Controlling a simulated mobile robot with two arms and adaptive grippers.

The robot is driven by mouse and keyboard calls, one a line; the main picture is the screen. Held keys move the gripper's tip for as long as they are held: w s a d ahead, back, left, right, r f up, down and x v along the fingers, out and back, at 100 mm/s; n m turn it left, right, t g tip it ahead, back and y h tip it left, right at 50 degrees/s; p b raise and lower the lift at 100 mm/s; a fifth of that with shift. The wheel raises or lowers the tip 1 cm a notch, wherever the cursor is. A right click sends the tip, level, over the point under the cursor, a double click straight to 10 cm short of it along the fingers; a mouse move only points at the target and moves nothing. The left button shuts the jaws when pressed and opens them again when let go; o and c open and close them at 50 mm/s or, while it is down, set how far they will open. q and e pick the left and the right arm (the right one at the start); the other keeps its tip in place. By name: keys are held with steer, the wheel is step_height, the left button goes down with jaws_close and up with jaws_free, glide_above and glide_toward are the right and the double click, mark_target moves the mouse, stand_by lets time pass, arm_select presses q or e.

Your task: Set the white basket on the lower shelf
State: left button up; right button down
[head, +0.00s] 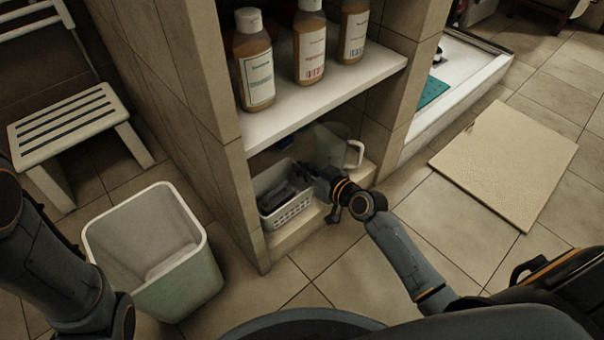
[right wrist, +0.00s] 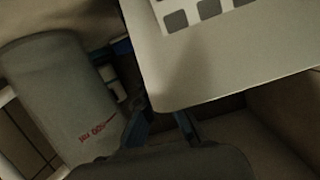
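The white basket (head: 288,213), with slotted sides, is on the lower shelf (head: 318,218) of the tiled niche, at its left side. Dark shapes show inside it, and I cannot tell what they are. My right gripper (head: 308,174) is at the basket's right rim, between it and the jug. In the right wrist view the basket (right wrist: 225,75) fills the upper right, and my right gripper's fingers (right wrist: 161,124) stand apart at its edge. The basket hides part of one finger. My left arm shows at the left, but its gripper is out of view.
A clear jug (head: 334,146) stands right of the basket; it also shows in the right wrist view (right wrist: 62,95). Several bottles (head: 310,48) stand on the upper shelf (head: 330,92) above. A bin (head: 170,270), a stool (head: 75,125) and a mat (head: 505,165) are on the floor.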

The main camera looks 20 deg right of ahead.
steer(key=shift+r, duration=0.15)
steer(key=c, duration=1.5)
jaws_free()
steer(key=shift+s+p, duration=0.2)
steer(key=shift+p, duration=0.1)
steer(key=p+v, duration=0.4)
steer(key=v, duration=0.7)
steer(key=shift+s+d+r, duration=0.1)
steer(key=shift+s+r, duration=0.05)
steer(key=shift+s, duration=0.1)
